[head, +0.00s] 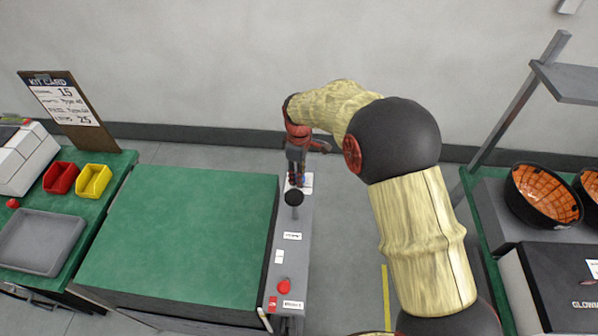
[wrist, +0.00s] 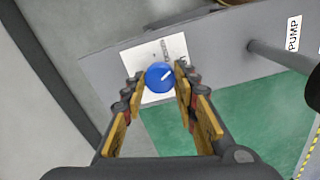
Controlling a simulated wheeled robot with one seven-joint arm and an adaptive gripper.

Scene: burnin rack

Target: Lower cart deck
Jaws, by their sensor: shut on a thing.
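The cart has a green deck (head: 180,235) and a narrow grey side panel (head: 289,262) along its right edge. A round blue knob (wrist: 160,77) with a white pointer line sits on a white label (wrist: 133,60) at the panel's far end. My gripper (head: 297,183) reaches down over that end. In the wrist view its fingertips (wrist: 160,80) stand on either side of the knob and are shut on it. The pointer line slants toward the upper right. A black pump lever (head: 294,198) stands close by, marked by a PUMP label (wrist: 294,33).
A red button (head: 284,286) is nearer on the panel. On the left, a green bench holds a grey tray (head: 42,242), a red bin (head: 60,178) and a yellow bin (head: 93,181). The deck is clear.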

